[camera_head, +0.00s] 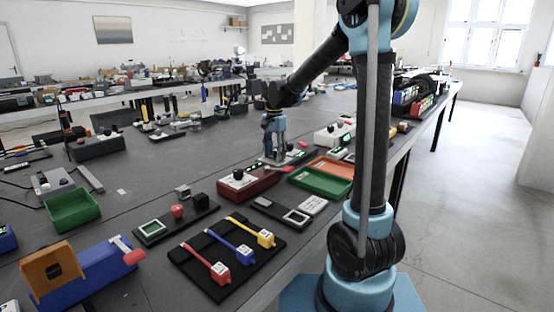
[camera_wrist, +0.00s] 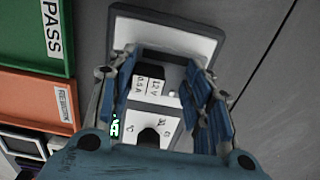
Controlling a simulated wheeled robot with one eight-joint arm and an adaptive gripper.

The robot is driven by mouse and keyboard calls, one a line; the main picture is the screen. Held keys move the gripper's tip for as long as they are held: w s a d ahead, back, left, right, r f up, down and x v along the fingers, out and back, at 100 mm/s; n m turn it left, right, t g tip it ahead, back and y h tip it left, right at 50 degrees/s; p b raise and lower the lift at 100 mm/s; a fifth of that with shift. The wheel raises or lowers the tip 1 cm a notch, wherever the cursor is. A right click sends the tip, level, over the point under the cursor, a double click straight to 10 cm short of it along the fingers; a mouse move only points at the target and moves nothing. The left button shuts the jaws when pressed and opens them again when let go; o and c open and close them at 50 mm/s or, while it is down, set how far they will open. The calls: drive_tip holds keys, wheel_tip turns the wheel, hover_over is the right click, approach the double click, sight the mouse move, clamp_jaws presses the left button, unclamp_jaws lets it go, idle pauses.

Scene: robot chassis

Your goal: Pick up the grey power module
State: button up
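A small grey block, which I take for the power module (camera_wrist: 153,86), shows in the wrist view with pale label faces reading "0.5A" and "12V". My gripper (camera_wrist: 161,62) points down with its two blue fingers apart, one on each side of this block. Whether the fingers touch it is not clear. In the head view my gripper (camera_head: 274,158) is low over the far middle of the bench, left of the green tray (camera_head: 320,180). The block cannot be made out there.
A grey-framed panel (camera_wrist: 196,36) lies just above the block in the wrist view. A pale device with a black knob (camera_wrist: 149,136) is just below. The green tray and an orange tray (camera_wrist: 35,103) lie to the left. A red box (camera_head: 245,184) stands nearby in the head view.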

drive_tip(key=shift+c, duration=0.7)
drive_tip(key=shift+a+r, duration=0.1)
drive_tip(key=shift+r, duration=0.1)
clamp_jaws()
wheel_tip(320, 180, up, 10)
drive_tip(key=shift+f, duration=0.25)
